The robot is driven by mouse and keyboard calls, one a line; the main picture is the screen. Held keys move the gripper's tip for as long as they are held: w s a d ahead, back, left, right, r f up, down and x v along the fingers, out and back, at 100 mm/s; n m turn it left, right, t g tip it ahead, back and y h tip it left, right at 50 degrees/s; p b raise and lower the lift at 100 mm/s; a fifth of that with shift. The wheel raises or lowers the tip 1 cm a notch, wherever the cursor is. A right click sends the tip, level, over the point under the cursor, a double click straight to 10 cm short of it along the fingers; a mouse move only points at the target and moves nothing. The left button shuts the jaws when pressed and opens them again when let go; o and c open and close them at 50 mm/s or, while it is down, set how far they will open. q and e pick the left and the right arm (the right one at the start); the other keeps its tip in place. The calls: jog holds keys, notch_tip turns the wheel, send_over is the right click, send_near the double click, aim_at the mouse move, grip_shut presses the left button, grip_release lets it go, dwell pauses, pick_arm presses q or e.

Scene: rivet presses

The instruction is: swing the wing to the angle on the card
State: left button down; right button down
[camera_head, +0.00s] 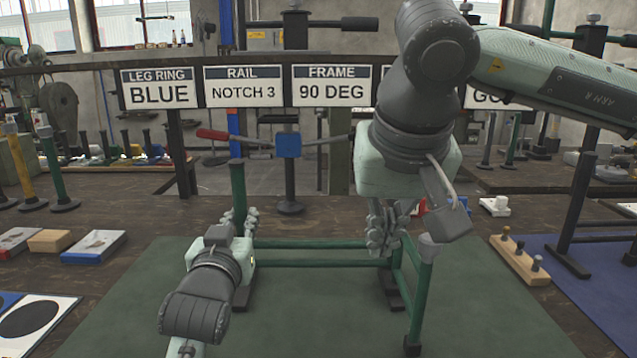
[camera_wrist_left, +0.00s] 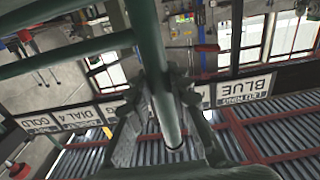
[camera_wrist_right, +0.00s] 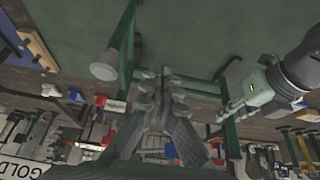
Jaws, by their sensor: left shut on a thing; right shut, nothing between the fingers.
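The card (camera_head: 332,86) on the rear board reads FRAME 90 DEG. A green tubular frame stands on the green mat, its rails (camera_head: 320,244) running left to right. The wing (camera_head: 420,295) is at its right end and comes toward me, with a grey-capped post; the cap also shows in the right wrist view (camera_wrist_right: 104,66). My left gripper (camera_head: 250,222) is shut on the frame's left post (camera_head: 238,190), seen between its fingers in the left wrist view (camera_wrist_left: 163,90). My right gripper (camera_head: 384,245) is shut and empty beside the wing, partly hiding the hinge side.
Other cards read LEG RING BLUE (camera_head: 160,88) and RAIL NOTCH 3 (camera_head: 243,86). A wooden block with pegs (camera_head: 520,262) lies right of the wing, by a blue mat (camera_head: 590,290). A press with a red-handled lever (camera_head: 288,145) stands behind. The front mat is clear.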

jog(key=shift+a, duration=0.3)
notch_tip(320, 180, up, 9)
dwell(0.9)
